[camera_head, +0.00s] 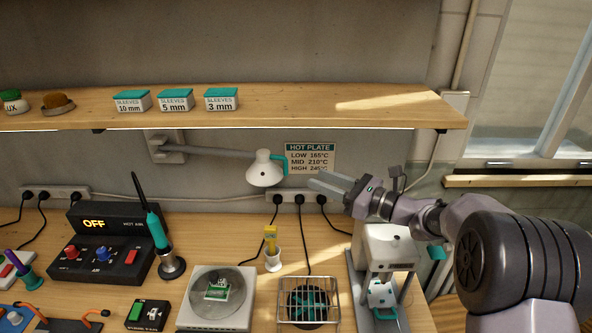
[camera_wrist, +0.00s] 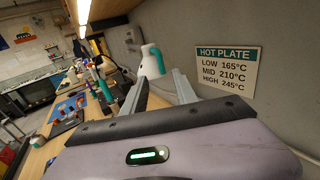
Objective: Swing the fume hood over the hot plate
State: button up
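The fume hood (camera_head: 264,172) is a white cone on a grey wall arm (camera_head: 200,150), with a teal handle (camera_head: 281,164) on its right. In the wrist view, the hood (camera_wrist: 149,66) and handle (camera_wrist: 158,55) appear ahead, between the fingertips. My gripper (camera_head: 317,181) is to the right of the handle, pointing left at it, apart from it. Its fingers (camera_wrist: 161,78) are open with nothing between them. What looks like the hot plate (camera_head: 191,315) is a pale square unit with a grey disc carrying a small green board (camera_head: 217,289). It sits on the bench in front, left of the hood.
A shelf (camera_head: 300,107) with labelled sleeve boxes runs above the hood. A hot-air station (camera_head: 105,250) and iron stand (camera_head: 171,266) stand left. A yellow-topped holder (camera_head: 272,262), a wire cage (camera_head: 309,312) and a white press (camera_head: 384,245) stand below and right.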

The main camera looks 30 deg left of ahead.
jog(key=a+b, duration=0.1)
jog(key=a, duration=0.8)
jog(key=shift+w, duration=0.45)
grip_shut()
dwell(0.7)
